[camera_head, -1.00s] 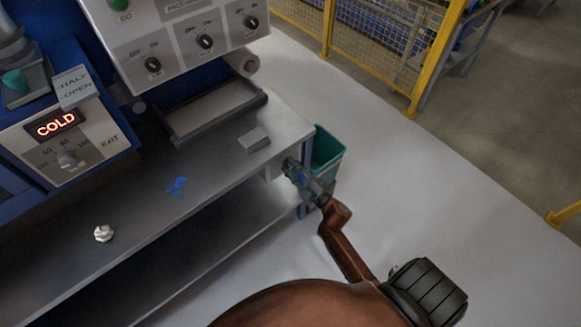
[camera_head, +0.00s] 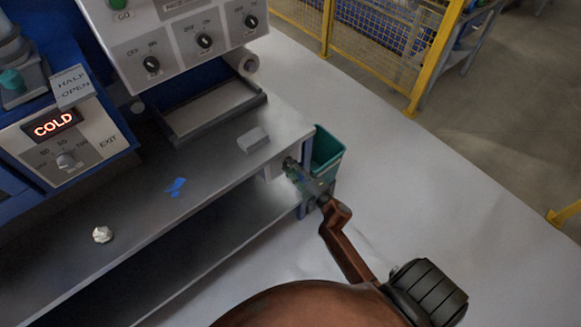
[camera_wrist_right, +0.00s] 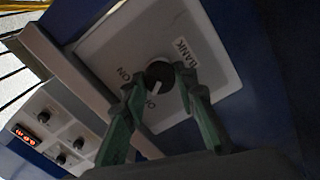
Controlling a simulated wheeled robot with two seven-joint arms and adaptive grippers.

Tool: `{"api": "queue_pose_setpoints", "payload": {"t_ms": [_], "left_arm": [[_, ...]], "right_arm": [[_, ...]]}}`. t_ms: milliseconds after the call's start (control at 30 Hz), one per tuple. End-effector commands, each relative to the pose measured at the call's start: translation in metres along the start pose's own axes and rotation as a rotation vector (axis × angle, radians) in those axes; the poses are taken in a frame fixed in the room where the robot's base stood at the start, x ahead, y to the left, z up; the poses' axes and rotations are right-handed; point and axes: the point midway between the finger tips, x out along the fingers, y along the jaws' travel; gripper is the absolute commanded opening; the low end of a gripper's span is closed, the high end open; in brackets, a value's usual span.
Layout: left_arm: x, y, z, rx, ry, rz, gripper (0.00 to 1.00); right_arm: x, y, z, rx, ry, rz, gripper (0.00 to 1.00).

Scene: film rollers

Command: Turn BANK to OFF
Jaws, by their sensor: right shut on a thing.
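The BANK knob (camera_wrist_right: 158,76) is a round black dial with a white mark, on a pale plate (camera_wrist_right: 210,75) in the right wrist view. The plate carries the words BANK, ON and a partly hidden word starting with O. The white mark points down toward that partly hidden word. My right gripper (camera_wrist_right: 161,88) has its green fingers on both sides of the knob, shut on it. In the head view the right gripper (camera_head: 301,177) is at the end face of the bench, and the knob is hidden there. My left gripper is not in view.
A green bin (camera_head: 326,152) stands just behind the right gripper. The bench (camera_head: 150,225) holds a tray (camera_head: 210,112), a small grey block (camera_head: 253,140) and a whitish lump (camera_head: 102,234). A COLD display (camera_head: 53,124) is at left. Open floor lies to the right.

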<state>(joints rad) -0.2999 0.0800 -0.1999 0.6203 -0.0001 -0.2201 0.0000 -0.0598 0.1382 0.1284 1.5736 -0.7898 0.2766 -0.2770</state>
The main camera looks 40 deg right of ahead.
Motion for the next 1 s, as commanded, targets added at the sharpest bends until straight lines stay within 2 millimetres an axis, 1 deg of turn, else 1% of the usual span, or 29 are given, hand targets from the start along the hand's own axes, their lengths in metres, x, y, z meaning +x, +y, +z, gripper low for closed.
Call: {"api": "queue_pose_setpoints", "payload": {"t_ms": [33, 267, 500, 600, 667, 767, 1000], "left_arm": [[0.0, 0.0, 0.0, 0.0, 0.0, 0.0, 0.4], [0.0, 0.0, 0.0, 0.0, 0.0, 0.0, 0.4], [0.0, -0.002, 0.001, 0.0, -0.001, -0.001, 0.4], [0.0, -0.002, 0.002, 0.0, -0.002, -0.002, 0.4], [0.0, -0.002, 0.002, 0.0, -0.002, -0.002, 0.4], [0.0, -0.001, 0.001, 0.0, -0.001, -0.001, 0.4], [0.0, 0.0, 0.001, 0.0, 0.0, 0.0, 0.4]], "right_arm": [[0.0, -0.001, 0.0, -0.002, 0.0, -0.002, 0.29], [0.0, -0.001, 0.0, 0.0, 0.0, -0.001, 0.44], [0.0, 0.0, 0.0, 0.0, 0.0, 0.0, 0.44], [-0.004, -0.001, 0.001, 0.0, -0.001, -0.001, 0.44], [-0.011, -0.001, 0.001, 0.0, -0.001, -0.002, 0.44], [-0.027, -0.001, 0.001, 0.0, -0.001, -0.002, 0.44], [-0.078, -0.002, 0.001, 0.001, -0.002, -0.003, 0.44]]}}
